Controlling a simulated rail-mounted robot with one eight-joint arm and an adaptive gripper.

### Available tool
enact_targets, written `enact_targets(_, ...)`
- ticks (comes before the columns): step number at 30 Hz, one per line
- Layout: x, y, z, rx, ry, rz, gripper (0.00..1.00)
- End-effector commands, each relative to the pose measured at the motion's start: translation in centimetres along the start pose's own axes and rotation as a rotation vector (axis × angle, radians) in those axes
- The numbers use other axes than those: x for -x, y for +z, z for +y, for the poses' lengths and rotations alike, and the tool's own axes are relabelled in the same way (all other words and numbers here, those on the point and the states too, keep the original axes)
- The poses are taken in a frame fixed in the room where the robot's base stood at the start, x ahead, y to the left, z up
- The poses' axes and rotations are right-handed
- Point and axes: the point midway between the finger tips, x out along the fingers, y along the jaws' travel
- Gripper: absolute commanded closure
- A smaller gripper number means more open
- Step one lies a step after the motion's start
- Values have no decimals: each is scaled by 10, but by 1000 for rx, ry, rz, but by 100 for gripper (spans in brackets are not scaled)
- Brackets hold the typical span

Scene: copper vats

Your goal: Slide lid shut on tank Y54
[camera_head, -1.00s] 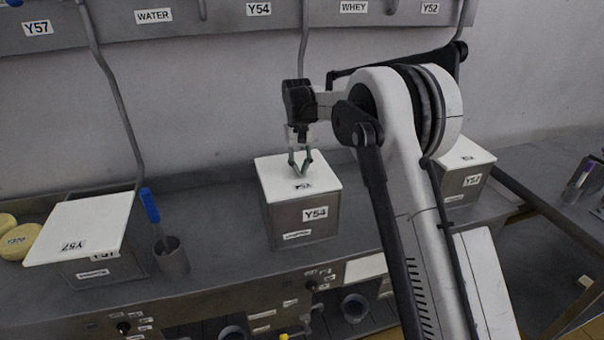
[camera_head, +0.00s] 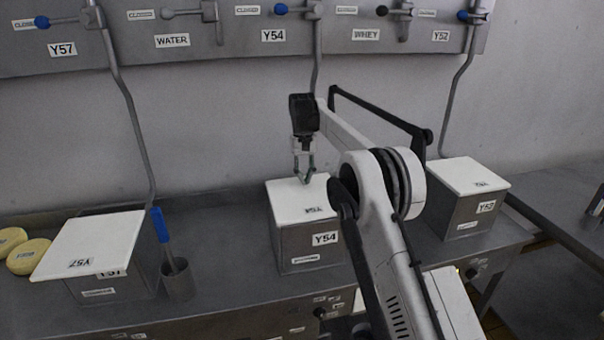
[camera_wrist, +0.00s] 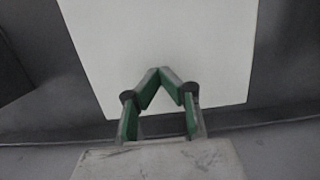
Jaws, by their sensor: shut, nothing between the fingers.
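Tank Y54 (camera_head: 300,250) is a grey metal box at the middle of the bench. Its white lid (camera_head: 287,208) lies flat over the top and appears to cover it, with no gap that I can see from here. My gripper (camera_head: 305,181) is shut and empty, pointing down over the back part of the lid. I cannot tell whether the fingertips touch it. In the wrist view the green fingertips (camera_wrist: 160,72) meet in front of the white lid (camera_wrist: 160,35), near one of its edges.
Tank Y57 (camera_head: 105,290) stands left, its lid (camera_head: 90,240) overhanging leftward. A cup with a blue-handled tool (camera_head: 178,280) and yellow cheeses (camera_head: 28,257) are nearby. Tank Y52 (camera_head: 465,215) stands right, behind my arm. Valve pipes run down the back wall.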

Motion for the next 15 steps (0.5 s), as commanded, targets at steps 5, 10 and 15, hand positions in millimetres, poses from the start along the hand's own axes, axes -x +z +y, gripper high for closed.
enact_targets(5, 2, -13, 0, 0, 0, 0, 100)
enact_targets(10, 8, -22, 0, 0, 0, 0, 100)
enact_targets(15, 9, -29, 0, 0, 0, 0, 100)
